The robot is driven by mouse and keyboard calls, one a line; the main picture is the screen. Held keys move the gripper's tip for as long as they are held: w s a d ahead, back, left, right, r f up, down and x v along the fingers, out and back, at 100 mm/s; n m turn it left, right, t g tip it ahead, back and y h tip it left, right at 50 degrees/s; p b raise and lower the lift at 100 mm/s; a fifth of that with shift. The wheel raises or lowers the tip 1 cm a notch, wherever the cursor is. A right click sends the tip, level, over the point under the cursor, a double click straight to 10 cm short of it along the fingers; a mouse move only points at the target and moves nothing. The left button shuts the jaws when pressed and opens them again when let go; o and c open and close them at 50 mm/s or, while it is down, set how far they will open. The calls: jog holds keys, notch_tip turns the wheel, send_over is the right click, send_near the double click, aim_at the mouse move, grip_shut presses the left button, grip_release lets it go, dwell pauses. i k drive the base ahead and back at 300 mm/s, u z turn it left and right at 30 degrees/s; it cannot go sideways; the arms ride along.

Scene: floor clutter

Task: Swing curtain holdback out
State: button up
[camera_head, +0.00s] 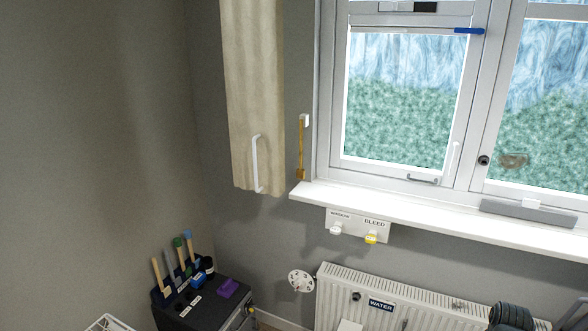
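A beige curtain (252,95) hangs against the grey wall, left of the window. A white pull handle (257,163) is on its lower part. Just right of the curtain, a thin brass-coloured bar (301,150) stands upright along the wall, with a white block at its top end and a small brass piece at its bottom end. It looks like the curtain holdback. It lies close to the wall between the curtain and the window frame, apart from the curtain's edge. My gripper is not in view.
A white sill (430,215) juts out below the window (400,95). Below are a panel with two knobs (358,226), a radiator (345,290) and a white round valve (301,281). A dark cabinet (205,300) with brushes stands lower left. A dark ribbed object (512,317) is lower right.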

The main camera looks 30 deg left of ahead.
aim_at(300, 172)
jog(key=u, duration=0.45)
jog(key=i, duration=1)
jog(key=u, duration=0.9)
